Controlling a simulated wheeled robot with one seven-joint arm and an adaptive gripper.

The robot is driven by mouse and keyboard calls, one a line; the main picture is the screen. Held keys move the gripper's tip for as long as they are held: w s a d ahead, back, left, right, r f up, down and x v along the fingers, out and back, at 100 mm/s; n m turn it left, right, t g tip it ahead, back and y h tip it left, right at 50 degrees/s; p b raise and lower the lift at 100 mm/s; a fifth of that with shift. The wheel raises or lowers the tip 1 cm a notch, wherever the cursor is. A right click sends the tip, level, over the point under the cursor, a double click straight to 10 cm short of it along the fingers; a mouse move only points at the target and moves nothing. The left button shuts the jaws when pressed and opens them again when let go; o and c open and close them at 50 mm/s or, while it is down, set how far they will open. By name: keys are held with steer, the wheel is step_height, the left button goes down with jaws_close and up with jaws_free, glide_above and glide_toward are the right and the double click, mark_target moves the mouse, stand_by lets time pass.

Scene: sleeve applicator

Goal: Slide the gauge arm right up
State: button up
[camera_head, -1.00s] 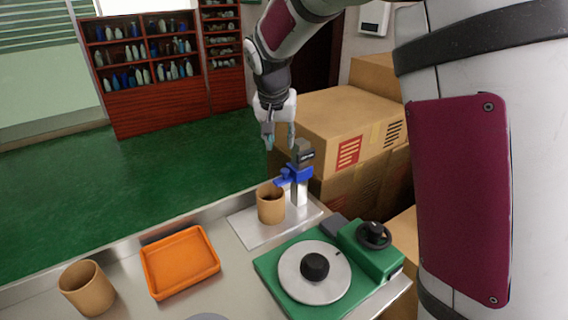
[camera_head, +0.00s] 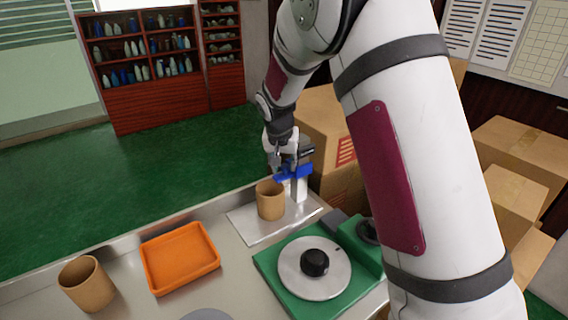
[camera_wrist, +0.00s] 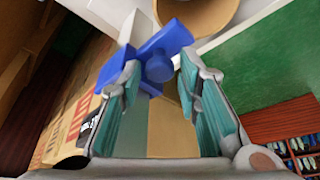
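The blue gauge arm (camera_head: 294,172) sits on a white upright post (camera_head: 300,188) on a metal plate, beside a tan cup (camera_head: 270,200). My gripper (camera_head: 278,166) is down at the gauge arm, at its left side in the head view. In the wrist view the blue gauge arm (camera_wrist: 148,60), with its round knob, lies at the fingertips of my gripper (camera_wrist: 157,68). The fingers are spread, one either side of the knob, and look open. Whether a fingertip touches the blue part I cannot tell. The dark top of the gauge is partly hidden by my gripper.
A green turntable base (camera_head: 275,270) with a grey disc and black knob stands at front right, partly behind my arm. An orange tray (camera_head: 180,258) and another tan cup (camera_head: 88,284) stand to the left. Cardboard boxes (camera_head: 318,120) are behind the gauge.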

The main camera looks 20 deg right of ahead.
mark_target(284, 167)
jaws_close()
steer(key=shift+r+p, duration=0.65)
steer(key=shift+r, duration=1.6)
jaws_free()
steer(key=shift+f, duration=0.1)
steer(key=shift+f, duration=0.1)
